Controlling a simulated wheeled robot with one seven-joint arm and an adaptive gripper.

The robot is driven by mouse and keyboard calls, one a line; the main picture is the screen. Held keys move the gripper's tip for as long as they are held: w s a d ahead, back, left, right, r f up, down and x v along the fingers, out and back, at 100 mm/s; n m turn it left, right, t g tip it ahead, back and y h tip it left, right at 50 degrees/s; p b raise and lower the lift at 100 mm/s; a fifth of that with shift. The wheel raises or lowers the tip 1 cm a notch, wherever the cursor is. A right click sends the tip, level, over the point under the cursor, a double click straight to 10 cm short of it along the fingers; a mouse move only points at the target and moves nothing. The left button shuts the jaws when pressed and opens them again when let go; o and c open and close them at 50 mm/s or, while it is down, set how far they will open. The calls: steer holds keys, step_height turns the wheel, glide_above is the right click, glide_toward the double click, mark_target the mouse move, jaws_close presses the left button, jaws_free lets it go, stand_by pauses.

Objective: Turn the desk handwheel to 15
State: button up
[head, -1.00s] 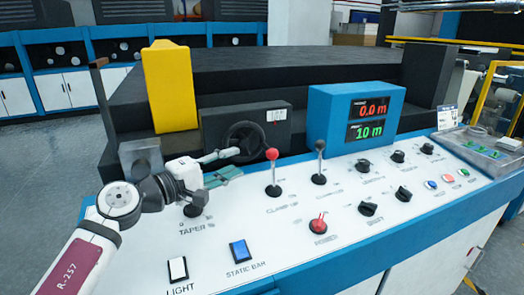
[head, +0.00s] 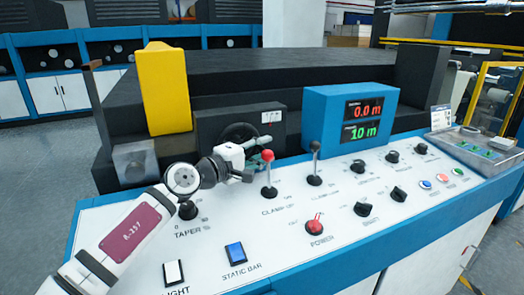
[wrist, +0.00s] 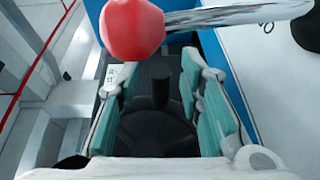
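The black handwheel (head: 238,131) is on the front of a dark box behind the white control desk (head: 200,250). My arm partly hides it in the head view. A small white readout (head: 271,117) sits on that box; its digits are too small to read. My gripper (head: 264,148) is at the wheel's lower right, close to the red-knobbed lever. In the wrist view my gripper (wrist: 162,95) is open, its teal pads apart. A dark upright knob (wrist: 160,84) and a dark round part (wrist: 155,130), seemingly the handwheel, show between the pads. I cannot tell whether they touch.
The red lever knob (head: 267,156) is very near the wrist camera, with its metal shaft crossing the top. A second lever (head: 315,150) stands to its right. A blue display box (head: 345,112) reads 0.0 m and 10 m. A yellow block (head: 163,85) stands behind left.

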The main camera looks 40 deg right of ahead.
jaws_close()
steer(key=shift+p, duration=0.4)
steer(key=y+p, duration=0.2)
steer(key=p, duration=0.1)
steer(key=f+m+y+p, duration=0.1)
steer(key=y+p, duration=0.1)
steer(key=p, duration=0.1)
steer(key=shift+a+f+m+p, duration=0.1)
steer(key=shift+a+m+p, duration=0.2)
steer(key=shift+a+p, duration=0.1)
steer(key=y+p, duration=0.1)
steer(key=p, duration=0.1)
steer(key=a+f+y+p, duration=0.1)
steer(key=shift+w+f+m+y+p, duration=0.1)
steer(key=shift+w+m+y+p, duration=0.05)
steer(key=shift+m+y+p, duration=0.2)
steer(key=shift+w+a+f+y+p, duration=0.15)
steer(key=shift+a+f+y+p, duration=0.2)
steer(key=shift+y+p, duration=0.45)
steer(key=shift+f, duration=0.1)
